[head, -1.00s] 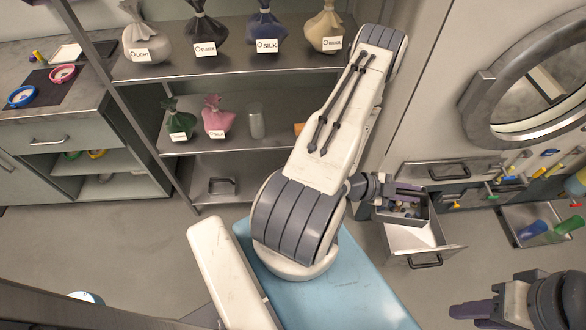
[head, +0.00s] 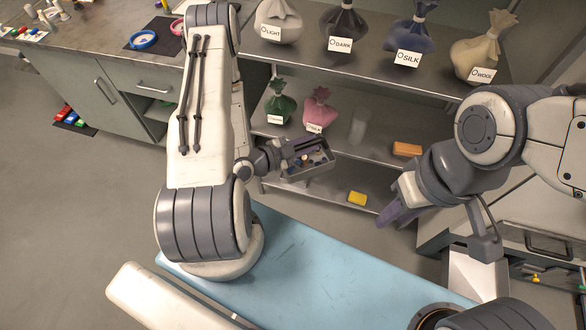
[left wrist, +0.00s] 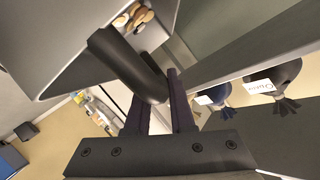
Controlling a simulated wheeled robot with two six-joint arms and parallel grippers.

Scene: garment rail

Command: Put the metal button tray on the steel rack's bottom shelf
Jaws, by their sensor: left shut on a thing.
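The metal button tray (head: 318,168) is a grey open box with small buttons in it. My left gripper (head: 290,150) is shut on the tray's dark handle (left wrist: 128,62) and holds the tray up in front of the steel rack. In the left wrist view the tray (left wrist: 85,38) fills the upper left, with some buttons at its edge. The rack's bottom shelf (head: 335,189) shows below and behind the tray; its left part is partly hidden by the tray and my left arm. My right gripper (head: 392,213) is near the shelf's right end; its jaw opening is unclear.
A yellow block (head: 357,198) lies on the bottom shelf. The middle shelf holds a green bag (head: 279,105), a pink bag (head: 319,108), a clear cylinder (head: 358,127) and an orange block (head: 407,149). Labelled bags stand above. A blue-topped surface (head: 310,265) lies in front.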

